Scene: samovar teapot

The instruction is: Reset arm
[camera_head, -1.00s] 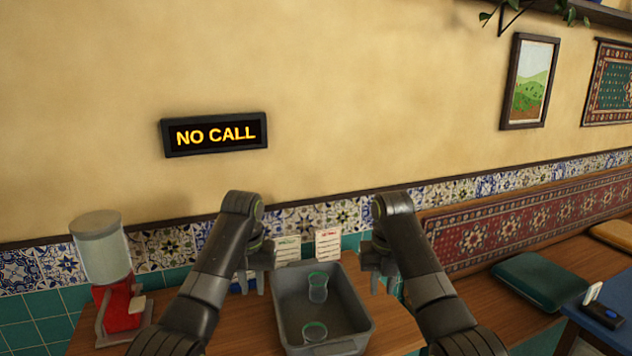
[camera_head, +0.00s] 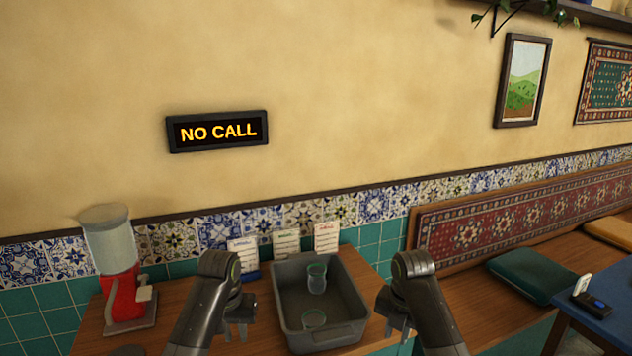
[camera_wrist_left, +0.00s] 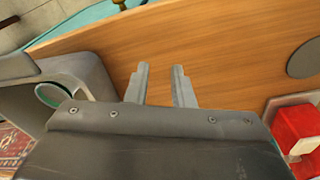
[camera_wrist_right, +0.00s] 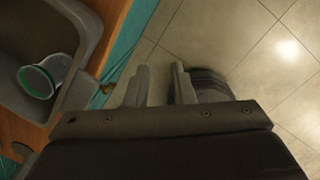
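My left gripper (camera_head: 239,326) hangs just left of the grey tub in the head view. In the left wrist view its two fingers (camera_wrist_left: 161,85) stand apart with bare wooden counter between them. My right gripper (camera_head: 398,328) is right of the tub. In the right wrist view its fingers (camera_wrist_right: 160,84) are apart, with floor tiles between them. Both grippers are empty.
A red dispenser (camera_head: 124,297) stands left. Three cards (camera_head: 286,243) stand behind. A "NO CALL" sign (camera_head: 217,131) hangs above.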

